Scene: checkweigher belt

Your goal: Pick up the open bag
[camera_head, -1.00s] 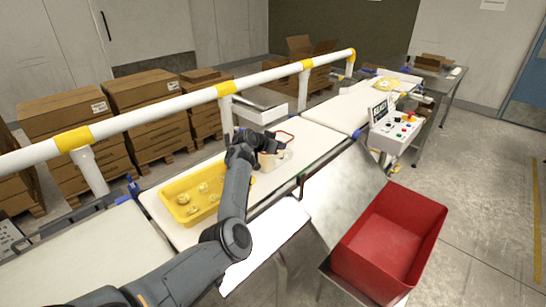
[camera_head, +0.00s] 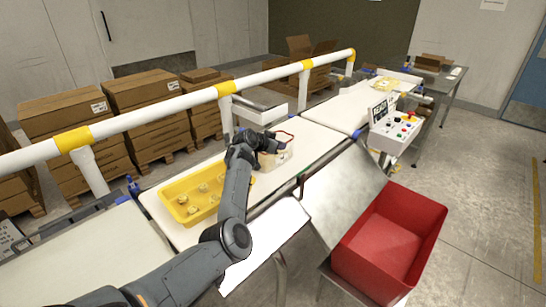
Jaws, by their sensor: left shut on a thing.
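My left gripper (camera_head: 272,146) is over the white belt (camera_head: 310,139), just beyond the yellow tray. It is shut on a pale, partly see-through bag (camera_head: 278,159). A red loop-shaped edge shows just behind the gripper. My gripper and wrist hide part of the bag, so I cannot tell whether it touches the belt. My right gripper is not in view.
A yellow tray (camera_head: 170,191) with several small pale pieces sits on the belt beside my left arm. A red bin (camera_head: 388,240) stands at lower right below a metal chute. A control box (camera_head: 396,130) stands beside the belt. A white rail with yellow bands runs behind.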

